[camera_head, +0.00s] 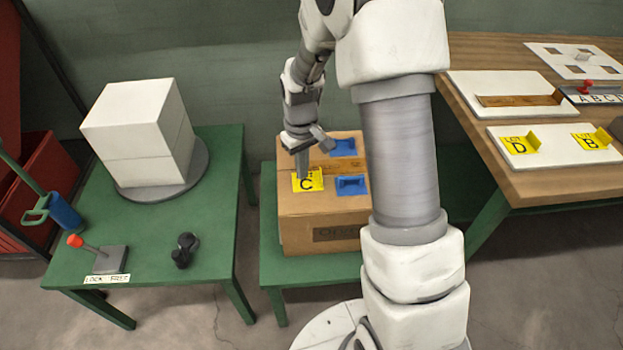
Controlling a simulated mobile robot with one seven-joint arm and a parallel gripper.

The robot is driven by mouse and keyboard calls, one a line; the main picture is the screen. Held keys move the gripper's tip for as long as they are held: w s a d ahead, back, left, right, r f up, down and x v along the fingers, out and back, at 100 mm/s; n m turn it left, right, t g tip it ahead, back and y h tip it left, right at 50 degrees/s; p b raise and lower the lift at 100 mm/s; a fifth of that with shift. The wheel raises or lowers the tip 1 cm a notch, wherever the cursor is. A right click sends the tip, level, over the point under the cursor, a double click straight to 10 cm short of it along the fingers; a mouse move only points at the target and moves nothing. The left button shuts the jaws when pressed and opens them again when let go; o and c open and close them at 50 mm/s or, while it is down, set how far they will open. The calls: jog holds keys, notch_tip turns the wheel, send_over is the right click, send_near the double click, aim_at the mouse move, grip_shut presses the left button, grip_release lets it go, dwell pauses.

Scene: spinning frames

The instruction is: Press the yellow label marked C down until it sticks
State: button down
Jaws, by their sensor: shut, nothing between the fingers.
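The yellow label marked C (307,183) lies on the top of a brown cardboard box (300,206), near its front left corner. My gripper (303,174) is shut and empty, pointing down with its tips at the back part of the label. It looks to be touching or just above the label; I cannot tell which. The fingers hide part of the label's back edge.
Two blue pieces (352,186) sit on the box beside the label. The box stands on a green table (270,240). A left green table holds a white block (145,125) and a red-knobbed lever (85,245). Labels D (518,147) and B (590,142) lie on a white board at right.

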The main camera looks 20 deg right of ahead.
jog(key=shift+f, duration=0.2)
jog(key=shift+f+b, duration=0.55)
jog(key=shift+f, duration=0.1)
notch_tip(320, 180, up, 8)
jog(key=p, duration=0.6)
jog(key=shift+r, duration=0.1)
dwell(0.7)
